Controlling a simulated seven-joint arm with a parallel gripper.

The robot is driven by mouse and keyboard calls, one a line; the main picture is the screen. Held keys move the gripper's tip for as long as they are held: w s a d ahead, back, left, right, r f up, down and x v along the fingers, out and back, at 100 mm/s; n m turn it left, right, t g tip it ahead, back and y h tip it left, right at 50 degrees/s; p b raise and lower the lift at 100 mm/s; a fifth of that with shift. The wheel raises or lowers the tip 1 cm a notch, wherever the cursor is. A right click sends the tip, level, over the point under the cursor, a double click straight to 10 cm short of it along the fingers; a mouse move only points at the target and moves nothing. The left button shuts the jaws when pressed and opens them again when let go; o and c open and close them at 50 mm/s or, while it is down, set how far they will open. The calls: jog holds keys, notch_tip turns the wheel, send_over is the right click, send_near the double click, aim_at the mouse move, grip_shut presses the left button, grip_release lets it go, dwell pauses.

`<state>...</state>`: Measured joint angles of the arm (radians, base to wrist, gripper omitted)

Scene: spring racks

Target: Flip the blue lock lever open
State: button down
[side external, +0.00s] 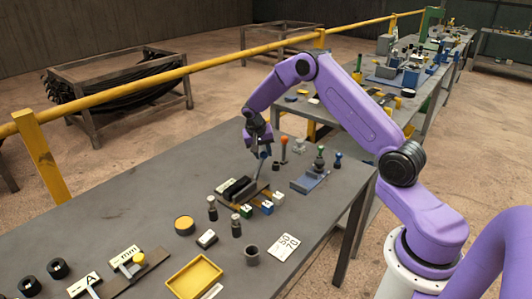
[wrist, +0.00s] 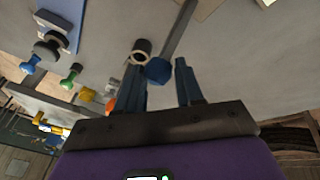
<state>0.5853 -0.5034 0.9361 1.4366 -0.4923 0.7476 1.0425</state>
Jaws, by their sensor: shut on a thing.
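The blue lock lever is a grey rod with a blue faceted knob (wrist: 158,69) at its end in the wrist view. In the side view the lever (side external: 262,158) rises, tilted, from the spring rack to my gripper. My gripper (side external: 257,137) points down over the table and is shut on the lever. In the wrist view the fingers (wrist: 161,75) stand on both sides of the knob; exact contact is hard to see. The spring rack (side external: 228,188) carries a black coil, with green, blue and white cubes along its front. My gripper hides the lever's top in the side view.
An orange-topped peg (side external: 284,142) and a dark cup (side external: 276,166) stand close right of my gripper. A blue fixture (side external: 308,182) with a green knob and a blue-topped peg (side external: 337,160) are further right. A yellow tray (side external: 194,278) lies in front. The table's back left is clear.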

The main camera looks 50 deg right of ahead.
aim_at(262, 159)
jog(key=a+h, duration=0.2)
jog(key=shift+s+a+r+h, duration=0.2)
jog(key=shift+r+h, duration=0.1)
jog(key=shift+h, duration=0.1)
jog(key=a+h, duration=0.2)
jog(key=shift+a+r+h, duration=0.1)
jog(key=shift+a+h, duration=0.05)
jog(key=shift+h, duration=0.15)
jog(key=shift+a, duration=0.8)
jog(key=shift+a+f, duration=0.15)
jog(key=shift+f, duration=0.05)
jog(key=c, duration=0.8)
grip_release()
jog(key=shift+r, duration=0.1)
jog(key=shift+w+r, duration=0.1)
jog(key=shift+r, duration=0.05)
